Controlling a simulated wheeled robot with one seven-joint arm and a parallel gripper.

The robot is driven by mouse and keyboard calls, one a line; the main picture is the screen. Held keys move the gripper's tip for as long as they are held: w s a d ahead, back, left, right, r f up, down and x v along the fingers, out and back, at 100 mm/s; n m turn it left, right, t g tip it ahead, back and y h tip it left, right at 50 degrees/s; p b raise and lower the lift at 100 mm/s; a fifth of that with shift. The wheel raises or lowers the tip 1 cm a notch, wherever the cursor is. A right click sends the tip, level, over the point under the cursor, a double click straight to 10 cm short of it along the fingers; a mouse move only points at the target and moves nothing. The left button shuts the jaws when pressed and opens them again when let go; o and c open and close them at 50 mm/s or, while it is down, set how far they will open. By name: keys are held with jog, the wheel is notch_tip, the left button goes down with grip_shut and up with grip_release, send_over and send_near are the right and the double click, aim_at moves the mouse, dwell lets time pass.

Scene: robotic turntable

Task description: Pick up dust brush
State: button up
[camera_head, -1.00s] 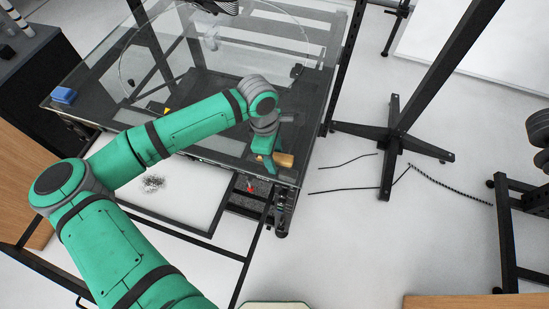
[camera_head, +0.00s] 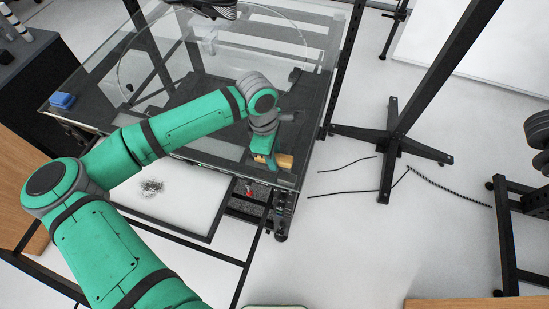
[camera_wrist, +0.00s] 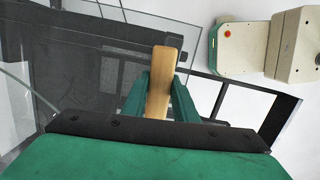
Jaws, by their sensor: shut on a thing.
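The dust brush (camera_wrist: 161,84) shows in the wrist view as a long wooden handle between the two green fingers. My gripper (camera_wrist: 160,98) is shut on this handle. In the head view the wooden brush (camera_head: 287,161) sticks out to the right of my gripper (camera_head: 268,163), at the near right corner of the glass-topped table. The bristles are not clearly seen in either view. I cannot tell whether the brush touches the table.
The glass-topped table (camera_head: 190,150) has a dark frame. A blue block (camera_head: 62,100) lies at its left corner. A white panel with a dark pile (camera_head: 151,188) is below on the left.

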jog(key=s+a+r, duration=0.6)
jog(key=s+r, duration=0.5)
jog(key=s, duration=0.2)
jog(key=shift+o, duration=0.6)
jog(key=shift+w, duration=0.1)
